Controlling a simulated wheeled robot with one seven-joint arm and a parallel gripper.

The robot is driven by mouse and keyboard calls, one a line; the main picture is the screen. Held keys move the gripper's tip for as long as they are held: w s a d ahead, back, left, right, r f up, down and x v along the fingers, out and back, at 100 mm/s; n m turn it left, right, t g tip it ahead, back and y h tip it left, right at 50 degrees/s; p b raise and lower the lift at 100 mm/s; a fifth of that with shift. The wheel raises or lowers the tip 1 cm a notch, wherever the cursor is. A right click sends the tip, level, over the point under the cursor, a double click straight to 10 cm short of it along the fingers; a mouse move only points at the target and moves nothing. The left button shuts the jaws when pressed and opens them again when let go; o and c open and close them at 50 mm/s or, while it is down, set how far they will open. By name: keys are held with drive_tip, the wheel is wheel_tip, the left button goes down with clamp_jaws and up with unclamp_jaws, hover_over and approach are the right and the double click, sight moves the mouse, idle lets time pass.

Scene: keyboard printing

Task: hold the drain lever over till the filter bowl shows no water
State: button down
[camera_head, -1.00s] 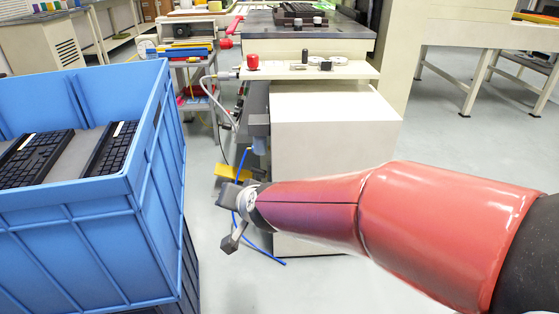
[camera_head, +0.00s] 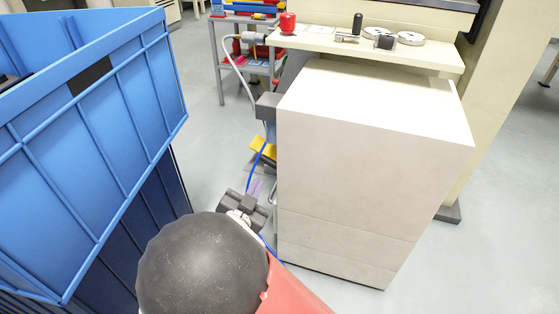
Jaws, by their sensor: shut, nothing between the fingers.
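The filter unit's dark grey head (camera_head: 267,105) is fixed to the left side of the cream machine cabinet. A small bluish bowl (camera_head: 271,131) hangs below it. It is too small here to tell whether water is inside. I cannot make out the drain lever; it may be hidden or too small. My gripper (camera_head: 246,205) is below the filter, at the cabinet's lower left, apart from the bowl. It is shut and empty, seen from behind over my dark arm joint.
A tall blue crate (camera_head: 95,150) stands close on the left. The cream cabinet (camera_head: 370,165) stands on the right. A thin blue hose (camera_head: 253,170) runs down beside my gripper. A yellow part (camera_head: 264,150) is behind it. A red knob (camera_head: 287,23) sits on the ledge above.

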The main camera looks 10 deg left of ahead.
sight(267, 161)
drive_tip(key=w, duration=0.6)
drive_tip(key=w+b, duration=0.1)
drive_tip(key=w, duration=0.3)
drive_tip(key=shift+d+f, duration=0.2)
drive_tip(key=shift+d, duration=0.05)
drive_tip(key=shift+a+f+n+p, duration=0.15)
drive_tip(key=shift+a+n+p, duration=0.1)
drive_tip(key=shift+n+p, duration=0.5)
drive_tip(key=n+p, duration=0.1)
drive_tip(key=a+f+n+p, duration=0.1)
drive_tip(key=n+p, duration=0.1)
drive_tip(key=f+n, duration=0.1)
drive_tip(key=n, duration=0.1)
drive_tip(key=f+n+p, duration=0.1)
drive_tip(key=n, duration=0.1)
drive_tip(key=shift+a+f+h, duration=0.25)
drive_tip(key=shift+a+h, duration=0.05)
drive_tip(key=shift+a, duration=0.05)
drive_tip(key=shift+f, duration=0.1)
idle(0.4)
idle(1.6)
